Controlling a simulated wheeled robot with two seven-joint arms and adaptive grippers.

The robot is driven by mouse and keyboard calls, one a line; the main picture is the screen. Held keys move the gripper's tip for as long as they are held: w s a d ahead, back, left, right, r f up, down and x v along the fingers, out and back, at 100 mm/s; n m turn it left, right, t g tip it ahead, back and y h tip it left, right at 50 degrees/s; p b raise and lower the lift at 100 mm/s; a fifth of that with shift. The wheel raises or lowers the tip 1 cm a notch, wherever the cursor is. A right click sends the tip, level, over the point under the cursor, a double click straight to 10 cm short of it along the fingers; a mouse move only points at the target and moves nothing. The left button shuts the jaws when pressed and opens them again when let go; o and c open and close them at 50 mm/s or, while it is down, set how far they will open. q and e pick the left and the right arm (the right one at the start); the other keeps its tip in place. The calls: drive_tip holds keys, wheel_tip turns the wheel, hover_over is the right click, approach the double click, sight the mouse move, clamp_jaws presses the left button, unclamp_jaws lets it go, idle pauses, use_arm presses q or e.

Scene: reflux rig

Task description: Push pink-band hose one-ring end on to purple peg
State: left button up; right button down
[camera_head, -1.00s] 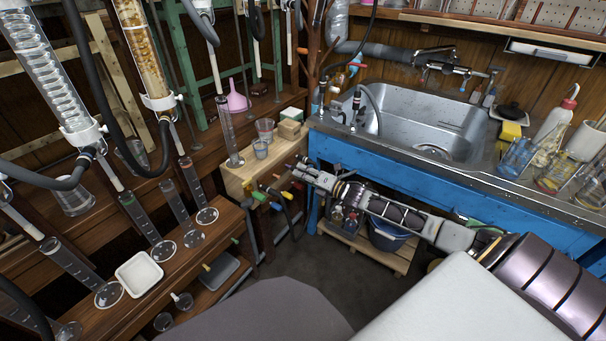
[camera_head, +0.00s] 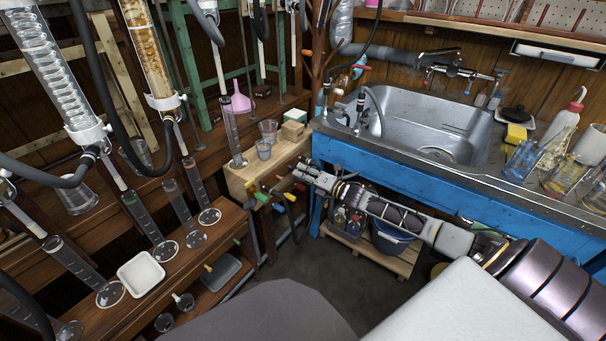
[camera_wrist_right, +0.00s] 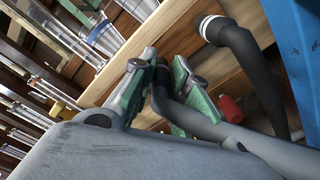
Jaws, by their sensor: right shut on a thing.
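My right gripper (camera_head: 298,172) is at the front edge of the low wooden bench, beside the coloured pegs. In the right wrist view, its green-padded fingers (camera_wrist_right: 170,92) are shut on a dark hose (camera_wrist_right: 198,122), close to the hose's upper end. The hose runs down to the lower right. I see no pink band or ring on it; the fingers cover part of it. I cannot make out the purple peg in either view, nor whether the hose end touches a peg. My left gripper is not in view.
A second dark hose with a white ring (camera_wrist_right: 208,28) bends down beside the gripper, against the wooden bench (camera_wrist_right: 240,20). The blue sink frame (camera_head: 380,168) is close on the right.

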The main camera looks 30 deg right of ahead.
drive_tip(key=shift+w+a, duration=0.1)
drive_tip(key=shift+w, duration=0.15)
idle(0.6)
drive_tip(key=c, duration=1.3)
unclamp_jaws()
drive_tip(key=shift+s, duration=0.1)
drive_tip(key=v, duration=1.1)
drive_tip(key=shift+s+d, duration=0.2)
drive_tip(key=shift+s, duration=0.15)
drive_tip(key=shift+f, duration=0.1)
idle(0.5)
